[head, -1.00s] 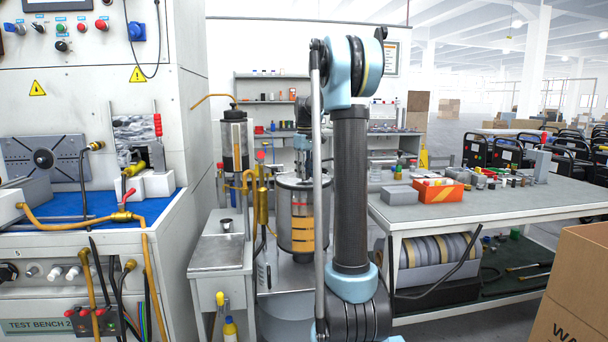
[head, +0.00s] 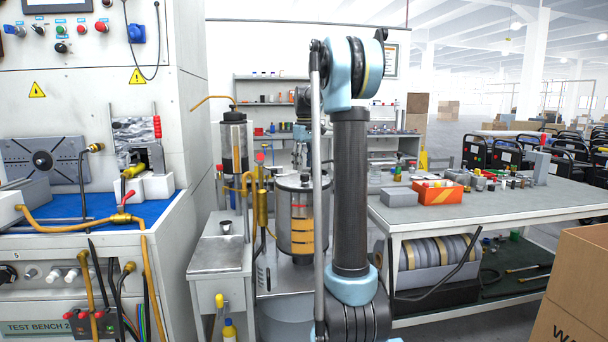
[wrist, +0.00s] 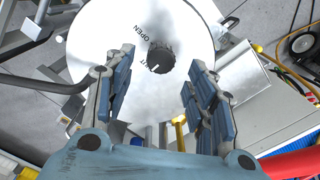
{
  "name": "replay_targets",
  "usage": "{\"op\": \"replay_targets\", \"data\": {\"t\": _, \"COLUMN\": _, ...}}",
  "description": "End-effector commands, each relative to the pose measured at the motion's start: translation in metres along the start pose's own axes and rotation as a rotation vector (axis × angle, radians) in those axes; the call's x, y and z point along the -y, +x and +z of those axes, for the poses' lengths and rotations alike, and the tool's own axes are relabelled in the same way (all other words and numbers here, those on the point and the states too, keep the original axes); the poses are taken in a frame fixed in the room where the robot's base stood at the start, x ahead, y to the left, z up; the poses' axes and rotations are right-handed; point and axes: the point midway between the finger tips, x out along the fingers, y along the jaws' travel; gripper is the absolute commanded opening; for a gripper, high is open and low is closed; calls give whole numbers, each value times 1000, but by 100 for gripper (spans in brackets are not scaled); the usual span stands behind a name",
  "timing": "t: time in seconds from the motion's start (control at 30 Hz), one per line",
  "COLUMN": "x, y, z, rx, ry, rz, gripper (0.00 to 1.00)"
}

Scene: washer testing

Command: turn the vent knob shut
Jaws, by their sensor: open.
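The vent knob (wrist: 161,57) is a small dark round knob in the middle of a pale round lid with the printed word OPEN and a partly hidden second label ending in "UT". A white mark on the knob's lower edge points toward that second label. In the head view the knob (head: 304,178) stands on top of the steel tank (head: 302,215) with orange bands. My gripper (wrist: 161,62) is open and empty, its two blue-grey fingers on either side of the knob in the wrist view. In the head view my gripper (head: 301,163) hangs just above the lid, apparently clear of the knob.
A brass pipe (head: 262,205) and a slimmer cylinder (head: 234,150) stand close left of the tank. My arm blocks the view just right of it. A workbench (head: 490,212) with small parts stands at right, and a cardboard box (head: 575,290) is at front right.

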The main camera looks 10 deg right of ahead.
Motion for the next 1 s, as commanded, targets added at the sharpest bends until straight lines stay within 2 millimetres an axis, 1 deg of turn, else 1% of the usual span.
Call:
{"op": "replay_targets", "data": {"t": 0.03, "x": 0, "y": -11, "z": 0, "rx": 0, "ry": 0, "rz": 0, "gripper": 51}}
{"op": "replay_targets", "data": {"t": 0.2, "x": 0, "y": -42, "z": 0, "rx": 0, "ry": 0, "rz": 0, "gripper": 51}}
{"op": "replay_targets", "data": {"t": 0.4, "x": -1, "y": -68, "z": -1, "rx": 0, "ry": 0, "rz": 0, "gripper": 51}}
{"op": "replay_targets", "data": {"t": 0.6, "x": -1, "y": -78, "z": -1, "rx": 0, "ry": 0, "rz": 0, "gripper": 51}}
{"op": "replay_targets", "data": {"t": 0.9, "x": 0, "y": -78, "z": -1, "rx": 0, "ry": 0, "rz": 0, "gripper": 51}}
{"op": "replay_targets", "data": {"t": 1.0, "x": 3, "y": -77, "z": 4, "rx": -2, "ry": 5, "rz": 1, "gripper": 51}}
